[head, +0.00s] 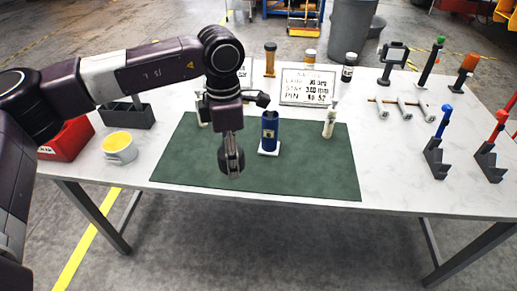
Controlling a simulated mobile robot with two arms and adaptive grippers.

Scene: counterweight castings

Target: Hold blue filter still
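The blue filter (269,133) stands upright on a small white pad (264,153) on the green mat (315,180). Its dark top is visible, and it looks free of any grip. My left arm comes in from the left. My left gripper (232,172) hangs over the mat, pointing down, in front and to the left of the filter. A visible gap lies between them in the picture. The gripper is seen edge-on, so its finger opening cannot be made out. My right gripper is not in view.
A white sign (308,88) stands behind the filter, with a pale bottle (329,122) to the right. A yellow-filled cup (120,148) and red bin (68,140) are at left. Tools on stands (437,145) fill the right. The mat's front right is clear.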

